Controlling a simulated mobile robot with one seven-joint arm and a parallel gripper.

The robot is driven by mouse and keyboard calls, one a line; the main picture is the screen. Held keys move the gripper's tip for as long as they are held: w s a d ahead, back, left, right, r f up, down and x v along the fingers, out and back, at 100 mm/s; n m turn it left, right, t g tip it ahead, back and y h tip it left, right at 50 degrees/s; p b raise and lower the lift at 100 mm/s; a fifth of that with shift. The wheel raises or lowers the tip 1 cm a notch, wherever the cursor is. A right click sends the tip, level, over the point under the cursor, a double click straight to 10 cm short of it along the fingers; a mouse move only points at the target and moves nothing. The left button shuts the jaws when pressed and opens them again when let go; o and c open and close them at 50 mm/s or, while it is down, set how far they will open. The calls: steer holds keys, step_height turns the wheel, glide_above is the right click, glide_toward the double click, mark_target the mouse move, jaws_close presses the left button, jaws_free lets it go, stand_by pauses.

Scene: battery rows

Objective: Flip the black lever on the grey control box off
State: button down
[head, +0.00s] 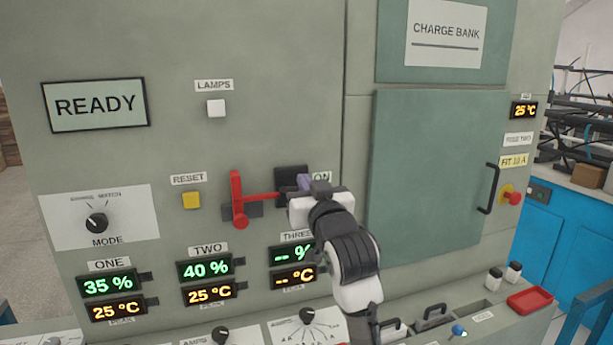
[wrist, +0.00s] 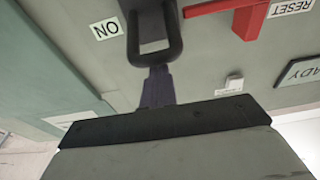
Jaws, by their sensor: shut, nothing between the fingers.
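The grey control box (head: 180,40) fills most of the head view. The black lever (head: 288,174) sits left of the ON label, partly hidden by my gripper; in the wrist view it shows as a dark loop-shaped handle (wrist: 133,42) beside the upside-down ON label. My gripper (head: 304,182) is shut and empty, in front of the lever. In the wrist view its dark fingers (wrist: 157,75) end at the outer end of the loop; I cannot tell whether they touch it.
A red handle (head: 237,190) with a red bar reaching right is close beside the black lever. A yellow RESET button (head: 191,200) is farther left. A green door (head: 425,150) with a black pull handle (head: 489,188) is on the right. A red tray (head: 530,299) lies on the ledge.

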steer(key=shift+f+b, duration=0.15)
steer(key=shift+b, duration=0.15)
steer(key=shift+s+d+f+t+b, duration=0.1)
steer(key=shift+f+t+b, duration=0.2)
steer(key=shift+b, duration=0.35)
steer(key=shift+s+f+b, duration=0.1)
steer(key=shift+f+b, duration=0.1)
steer(key=shift+b, duration=0.55)
step_height(320, 180, down, 7)
steer(key=t+y+b, duration=0.1)
steer(key=t+b, duration=0.3)
steer(key=b, duration=0.9)
steer(key=shift+r+t+y+b, duration=0.2)
steer(key=shift+t+y+b, duration=0.1)
steer(key=shift+b, duration=0.05)
steer(key=shift+f, duration=0.1)
